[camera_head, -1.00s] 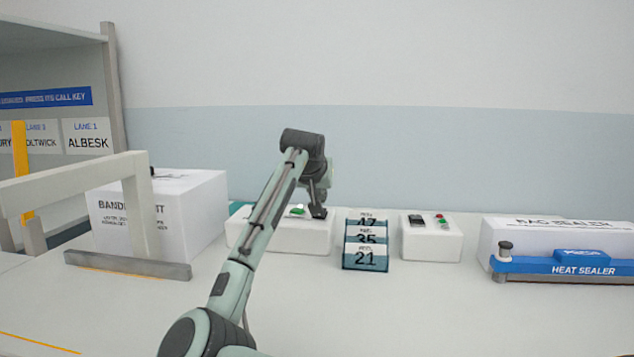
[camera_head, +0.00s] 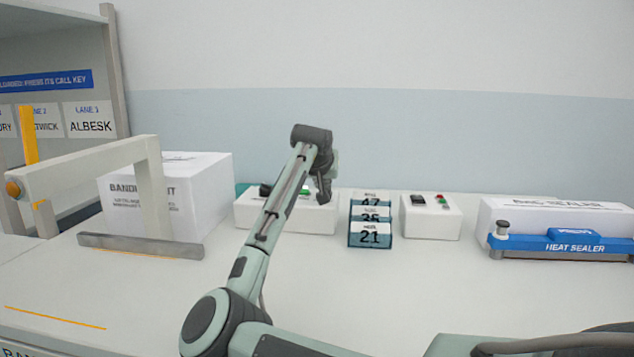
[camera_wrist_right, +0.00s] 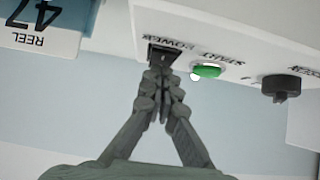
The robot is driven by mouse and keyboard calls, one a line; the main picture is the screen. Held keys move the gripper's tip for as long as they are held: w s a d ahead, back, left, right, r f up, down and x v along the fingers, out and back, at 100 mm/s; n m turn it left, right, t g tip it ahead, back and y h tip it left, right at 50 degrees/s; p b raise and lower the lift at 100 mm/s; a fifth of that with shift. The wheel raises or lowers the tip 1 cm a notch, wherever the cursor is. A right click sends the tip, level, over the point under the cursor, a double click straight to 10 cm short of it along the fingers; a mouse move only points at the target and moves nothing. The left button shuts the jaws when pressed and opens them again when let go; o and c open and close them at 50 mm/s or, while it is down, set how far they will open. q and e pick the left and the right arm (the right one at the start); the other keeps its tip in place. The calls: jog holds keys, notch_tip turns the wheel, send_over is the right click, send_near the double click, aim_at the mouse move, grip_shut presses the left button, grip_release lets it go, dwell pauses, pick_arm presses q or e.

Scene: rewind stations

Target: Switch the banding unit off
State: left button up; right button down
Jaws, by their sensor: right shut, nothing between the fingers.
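The banding unit is a white box (camera_head: 205,190) with lettering on its front, behind a pale arch (camera_head: 150,190) at the left of the bench. A low white control box (camera_head: 318,222) stands right of it, partly hidden by my right arm. My right gripper (camera_head: 323,198) is over the box's right end. In the right wrist view my gripper (camera_wrist_right: 160,72) is shut and empty, its tips at the lower edge of the black POWER switch (camera_wrist_right: 164,53). I cannot tell whether they touch. A green START button (camera_wrist_right: 207,71) and a black knob (camera_wrist_right: 282,87) are beside it. My left gripper is not in view.
Numbered reel cards (camera_head: 370,236) stand just right of the control box. Beyond them are a second small control box (camera_head: 430,222) and a heat sealer (camera_head: 575,248). A shelf with lane signs (camera_head: 90,120) is at the far left. The bench front is mostly clear.

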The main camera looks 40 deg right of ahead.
jog(key=shift+a+f, duration=0.1)
jog(key=shift+a, duration=0.1)
jog(key=shift+d+f, duration=0.1)
jog(key=shift+d, duration=0.2)
jog(key=shift+w+d+r+p, duration=0.25)
jog(key=shift+w+d+p, duration=0.3)
jog(key=shift+p, duration=0.35)
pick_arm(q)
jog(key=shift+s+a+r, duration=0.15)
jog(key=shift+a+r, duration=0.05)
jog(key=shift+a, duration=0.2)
pick_arm(e)
jog(key=shift+s, duration=0.1)
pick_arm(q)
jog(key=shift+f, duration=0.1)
